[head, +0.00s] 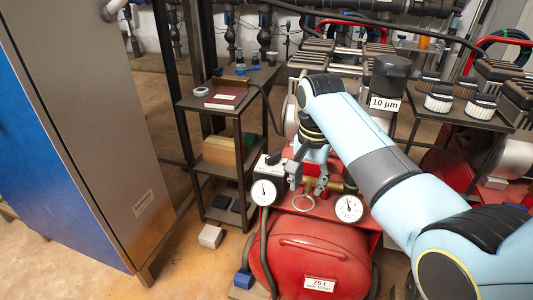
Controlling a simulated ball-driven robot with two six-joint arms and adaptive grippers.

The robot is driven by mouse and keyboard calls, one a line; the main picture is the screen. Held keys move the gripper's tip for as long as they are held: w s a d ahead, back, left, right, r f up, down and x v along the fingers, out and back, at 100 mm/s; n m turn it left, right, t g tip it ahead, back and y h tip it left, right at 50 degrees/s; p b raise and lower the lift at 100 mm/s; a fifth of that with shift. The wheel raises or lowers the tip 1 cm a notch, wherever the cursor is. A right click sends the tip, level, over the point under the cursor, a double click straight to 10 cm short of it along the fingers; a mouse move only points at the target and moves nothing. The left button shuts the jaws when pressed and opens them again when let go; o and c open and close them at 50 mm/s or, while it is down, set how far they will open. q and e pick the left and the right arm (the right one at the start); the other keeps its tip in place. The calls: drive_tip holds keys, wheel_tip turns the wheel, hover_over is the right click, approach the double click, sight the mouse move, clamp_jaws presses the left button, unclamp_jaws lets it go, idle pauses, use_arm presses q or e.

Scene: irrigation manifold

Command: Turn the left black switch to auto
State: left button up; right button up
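The red compressor (315,255) stands in front of me, with two round white gauges, the left one (264,192) and the right one (348,208). A small light box (266,166) with a dark part on top sits above the left gauge. It may carry the left black switch, but I cannot make out the switch or its setting. My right arm reaches in from the lower right and bends down over the compressor. Its gripper (303,175) is close to the fittings between the gauges, right of the box. Its fingers are too small and overlapped to read. My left gripper is not visible.
A dark shelf rack (238,103) with a red book stands left of the compressor. A tall grey cabinet (95,110) fills the left. More compressors with black filters (438,100) stand at the right.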

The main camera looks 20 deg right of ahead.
sight(271, 156)
drive_tip(key=w+a+r+m, duration=0.4)
drive_tip(key=w+a+r, duration=0.1)
drive_tip(key=w+r, duration=0.65)
drive_tip(key=shift+g, duration=0.4)
wheel_tip(271, 156, down, 7)
drive_tip(key=b, duration=0.3)
wheel_tip(271, 156, down, 3)
drive_tip(key=shift+f+b, duration=0.2)
drive_tip(key=shift+b, duration=0.6)
drive_tip(key=shift+f, duration=0.3)
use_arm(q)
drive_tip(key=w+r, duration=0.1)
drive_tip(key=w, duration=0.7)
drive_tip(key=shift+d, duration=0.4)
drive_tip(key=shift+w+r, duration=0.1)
use_arm(e)
drive_tip(key=shift+c, duration=0.4)
clamp_jaws()
